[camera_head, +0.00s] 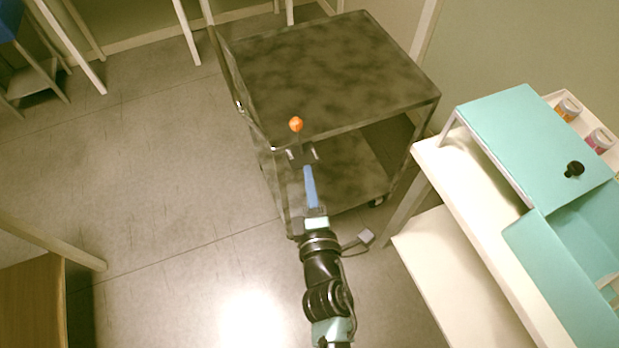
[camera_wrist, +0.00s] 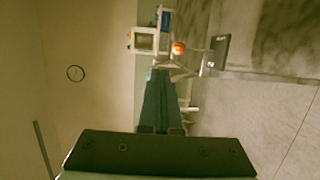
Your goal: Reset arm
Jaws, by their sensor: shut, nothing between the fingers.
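My arm reaches up the middle of the head view, with my gripper (camera_head: 301,154) at its far end, beside the near left edge of the dark cart (camera_head: 330,70). The gripper's dark fingers are small here, shut with nothing held. A small round orange thing (camera_head: 296,124) shows just past the fingertips; I cannot tell whether it touches them or the cart. An orange thing also shows in the wrist view (camera_wrist: 178,48), above a dark teal shape. A dark bar, part of my gripper, fills the bottom of the wrist view.
A white table (camera_head: 465,215) at the right bears a teal box (camera_head: 525,130) with a black knob (camera_head: 574,169). Beside it stand an orange bottle (camera_head: 568,108) and a pink one (camera_head: 600,140). A wooden piece (camera_head: 35,300) is at lower left. The floor left of my arm is clear.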

